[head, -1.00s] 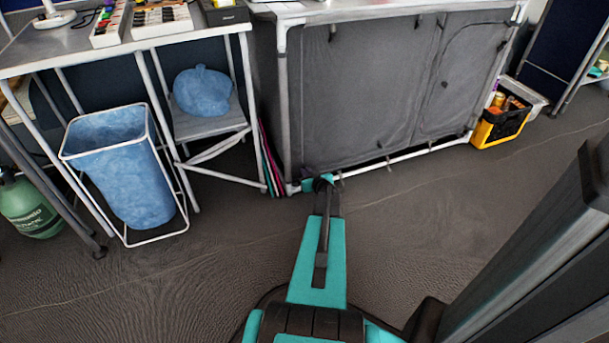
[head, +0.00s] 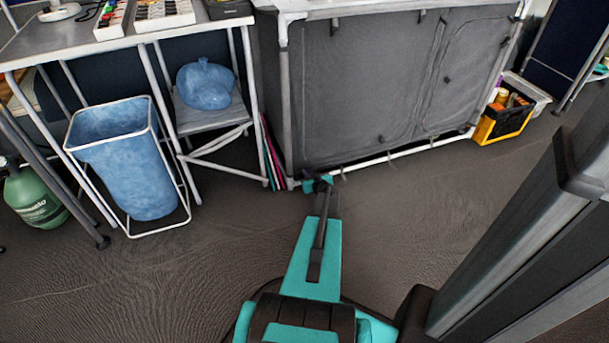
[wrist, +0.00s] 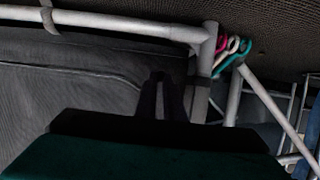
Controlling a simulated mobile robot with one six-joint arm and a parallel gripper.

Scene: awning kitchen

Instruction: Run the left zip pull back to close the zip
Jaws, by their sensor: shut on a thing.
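The grey fabric cupboard (head: 385,85) stands at the back centre, its front panels outlined by curved zip seams. My gripper (head: 314,183) is at the cupboard's lower left corner, near the bottom rail. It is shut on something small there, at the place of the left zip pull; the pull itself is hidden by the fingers. In the wrist view the fingers (wrist: 161,95) stand close together in front of the dark grey fabric (wrist: 75,95), beside the white corner of the frame (wrist: 205,45).
A blue-lined bin (head: 130,160) and a stool with a blue bag (head: 205,85) stand to the left under a table. Coloured folded items (head: 270,150) lean by the cupboard's left side. A yellow crate (head: 502,120) stands right. The floor in front is clear.

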